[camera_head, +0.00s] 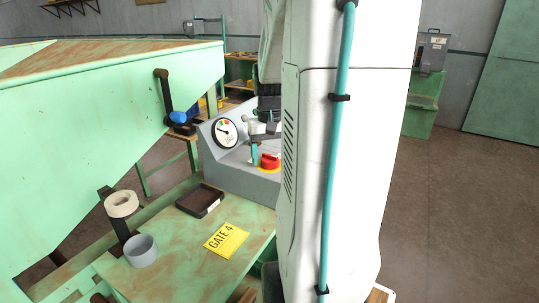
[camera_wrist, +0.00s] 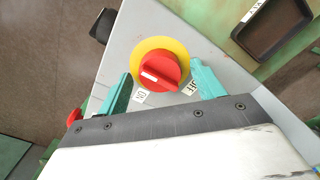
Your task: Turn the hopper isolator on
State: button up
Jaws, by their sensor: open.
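The hopper isolator is a red rotary knob on a round yellow plate. It sits on a grey sloped console (camera_head: 238,178), and the knob (camera_head: 270,161) is partly hidden by my arm in the head view. In the wrist view the knob (camera_wrist: 157,70) has a white mark on its lower left side, toward a small white label (camera_wrist: 140,95) that seems to read ON. A second label (camera_wrist: 190,88) is partly covered by a finger. My gripper (camera_wrist: 163,83) is open, its teal fingers on either side of the yellow plate. I cannot tell whether they touch the knob.
A round gauge (camera_head: 224,132) is on the console beside the knob. A dark tray (camera_head: 200,200), a yellow GATE 4 sign (camera_head: 226,240) and a grey ring (camera_head: 141,250) lie on the green bench. Open floor lies right.

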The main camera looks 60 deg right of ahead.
jog(key=shift+f, duration=0.1)
jog(key=c, duration=1)
